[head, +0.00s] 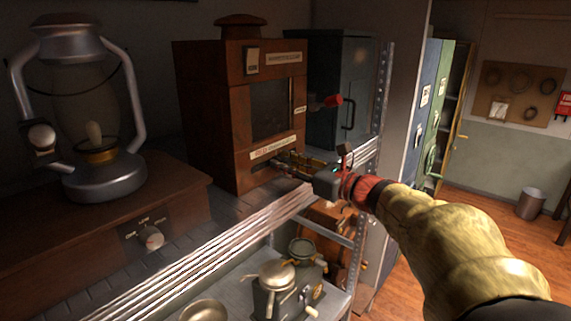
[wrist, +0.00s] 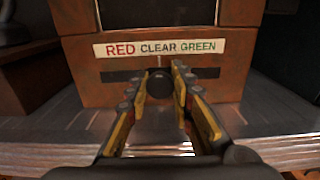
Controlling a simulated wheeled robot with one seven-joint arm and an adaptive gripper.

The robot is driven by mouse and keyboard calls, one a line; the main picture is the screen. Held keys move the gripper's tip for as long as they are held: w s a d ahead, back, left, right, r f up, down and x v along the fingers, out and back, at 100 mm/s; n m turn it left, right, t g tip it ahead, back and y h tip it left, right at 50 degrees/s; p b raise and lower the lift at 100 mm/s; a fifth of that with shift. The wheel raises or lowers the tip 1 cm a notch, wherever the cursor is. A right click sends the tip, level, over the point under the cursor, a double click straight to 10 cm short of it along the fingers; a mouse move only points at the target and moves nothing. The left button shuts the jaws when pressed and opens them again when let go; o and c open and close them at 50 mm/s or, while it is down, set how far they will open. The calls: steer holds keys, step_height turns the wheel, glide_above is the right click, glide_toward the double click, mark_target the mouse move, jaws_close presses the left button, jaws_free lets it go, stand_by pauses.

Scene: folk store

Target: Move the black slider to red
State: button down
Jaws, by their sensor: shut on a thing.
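The black slider (wrist: 160,85) is a round dark knob on a dark horizontal slot (wrist: 117,76) in the front of a wooden box. In the wrist view it is near the middle of the slot, below the word CLEAR on a white label (wrist: 160,48) reading RED, CLEAR, GREEN. RED is at the left end. My gripper (wrist: 160,78) reaches straight at the slot, its fingers on either side of the knob and shut on it. In the head view, my gripper (head: 281,162) meets the box's lower front and hides most of the knob.
A lantern (head: 95,120) on a wooden base is at left. A dark cabinet (head: 338,85) is at right.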

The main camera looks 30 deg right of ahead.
mark_target(260, 167)
steer(key=a, duration=0.1)
steer(key=s+a+b, duration=0.1)
steer(key=a, duration=0.1)
steer(key=s+a+b, duration=0.1)
steer(key=a, duration=0.1)
steer(key=shift+w+d+f, duration=0.1)
steer(key=c, duration=1.6)
jaws_free()
steer(key=shift+a, duration=0.25)
steer(key=shift+o, duration=0.3)
steer(key=shift+d, duration=0.1)
steer(key=shift+s+d, duration=0.15)
steer(key=shift+s, duration=0.25)
steer(key=v, duration=0.6)
steer(key=shift+s, duration=0.4)
